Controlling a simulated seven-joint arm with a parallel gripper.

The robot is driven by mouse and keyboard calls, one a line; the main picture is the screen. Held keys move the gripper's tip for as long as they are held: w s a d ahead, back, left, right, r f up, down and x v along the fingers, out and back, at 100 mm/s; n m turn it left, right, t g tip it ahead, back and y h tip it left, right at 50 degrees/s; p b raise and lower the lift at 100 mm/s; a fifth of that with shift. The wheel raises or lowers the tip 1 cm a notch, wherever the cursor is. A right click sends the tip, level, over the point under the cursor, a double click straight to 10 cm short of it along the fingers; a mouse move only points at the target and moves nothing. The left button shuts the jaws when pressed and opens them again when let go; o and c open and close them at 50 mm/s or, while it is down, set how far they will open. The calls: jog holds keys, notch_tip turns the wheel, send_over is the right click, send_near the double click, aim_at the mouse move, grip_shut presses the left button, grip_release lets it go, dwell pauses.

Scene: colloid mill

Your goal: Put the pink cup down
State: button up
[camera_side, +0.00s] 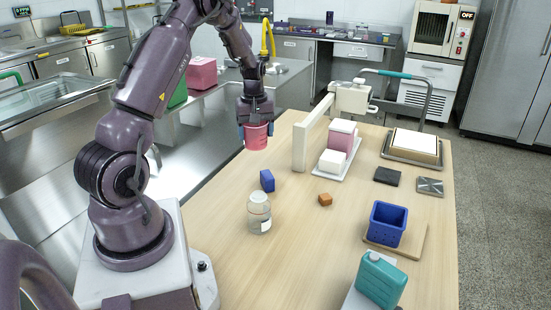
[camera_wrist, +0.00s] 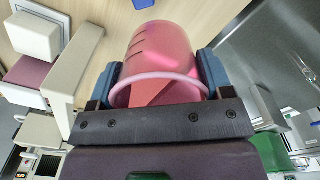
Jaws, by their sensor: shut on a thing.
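The pink cup (camera_side: 257,138) is held in my gripper (camera_side: 256,130) in the side view, above the left rear edge of the wooden table. In the wrist view the cup (camera_wrist: 158,60) sits between the two blue finger pads of my gripper (camera_wrist: 158,85), with a pad against each side. Its pale pink rim faces the camera and dark marks show on its wall. I cannot tell exactly how high its base is above the tabletop.
The wooden table (camera_side: 330,265) has bare wood in front of the cup. A white upright panel (camera_side: 300,147) is right of the cup.

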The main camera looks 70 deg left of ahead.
jog(key=shift+w+a+r, duration=0.3)
jog(key=shift+w+r, duration=0.2)
jog(key=shift+n, duration=0.4)
jog(key=w+a+f, duration=0.8)
jog(key=shift+w+a+f, duration=0.1)
jog(key=shift+a+f, duration=0.05)
jog(key=shift+a, duration=0.2)
jog(key=shift+w+a+f, duration=0.45)
jog(key=shift+a+f, duration=0.05)
jog(key=shift+f, duration=0.05)
jog(key=shift+a+f, duration=0.1)
jog(key=shift+f, duration=1.6)
